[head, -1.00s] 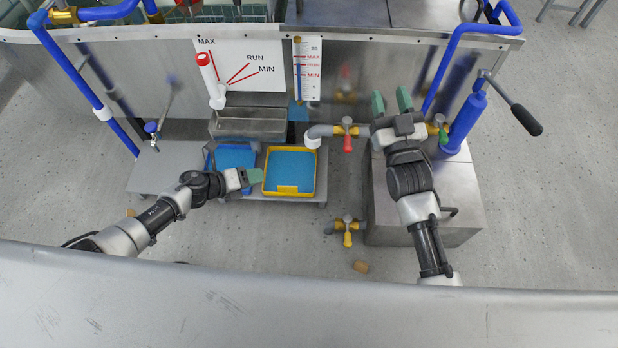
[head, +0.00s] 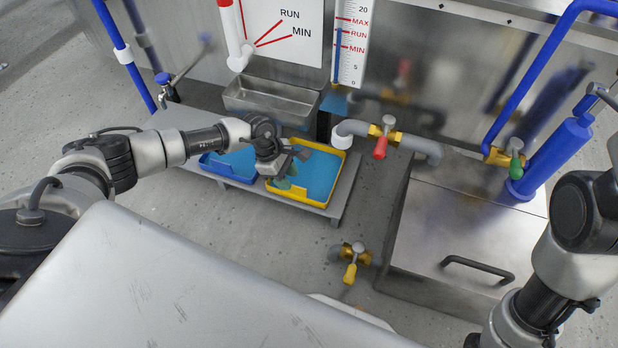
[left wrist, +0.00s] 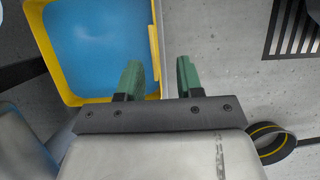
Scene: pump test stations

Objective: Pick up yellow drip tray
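The yellow drip tray (head: 311,201) has a blue inner surface and lies flat on a low grey shelf in the head view. Its yellow rim (left wrist: 46,52) fills the upper left of the left wrist view. My left gripper (head: 287,178) is over the tray's near-left part and hides some of it. In the left wrist view its green fingers (left wrist: 160,78) are apart and empty, with the tray's edge showing between them. I cannot tell whether they touch it. My right arm shows at the lower right, but its gripper is out of view.
A blue tray (head: 212,170) sits left of the yellow one. A metal trough (head: 270,100) hangs behind them. A pipe with a red-handled valve (head: 381,147) is to the right, a yellow-handled valve (head: 350,272) nearer. A metal box with handle (head: 450,225) stands right.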

